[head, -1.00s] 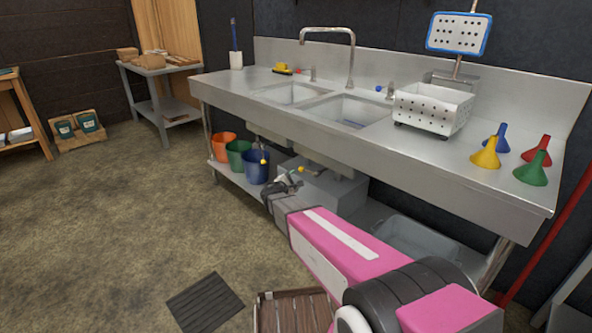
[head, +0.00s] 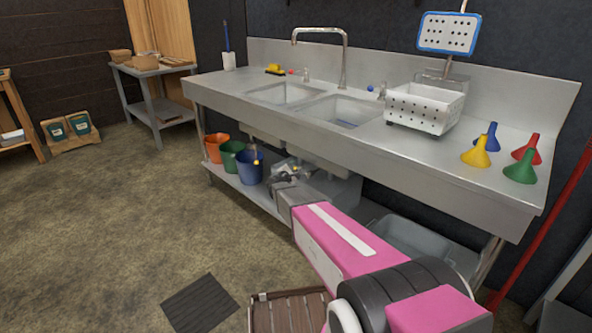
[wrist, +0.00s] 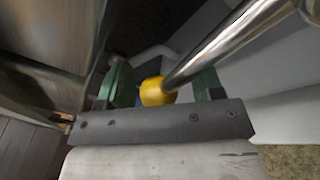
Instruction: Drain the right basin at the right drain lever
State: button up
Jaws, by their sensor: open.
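The right basin (head: 345,110) is set in the steel sink counter, right of the left basin (head: 285,94). My gripper (head: 286,172) is under the counter front, below the basins. In the wrist view my open gripper (wrist: 162,76) has a yellow knob (wrist: 154,92) between its green fingers, not clamped. The knob ends a shiny metal lever rod (wrist: 230,42) that runs to the upper right. From its place this looks like the right drain lever; in the head view my gripper and arm hide it. Another yellow knob (head: 256,162), likely the left drain lever, shows by the blue bucket.
Orange (head: 215,147), green (head: 232,155) and blue (head: 250,166) buckets stand on the lower shelf left of my gripper. A grey tub (head: 412,240) is right of my arm. A wooden stool (head: 290,310) and dark floor mat (head: 199,303) are in front. The floor at left is open.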

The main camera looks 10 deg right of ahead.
jog(key=shift+d, duration=0.1)
grip_shut()
jog(key=shift+f, duration=0.1)
jog(key=s+d+f+n+g, duration=0.4)
jog(key=s+d+f+n, duration=0.2)
jog(key=n, duration=0.8)
jog(key=shift+s+f+h, duration=0.3)
jog(key=shift+s+f, duration=0.9)
jog(key=shift+d, duration=0.15)
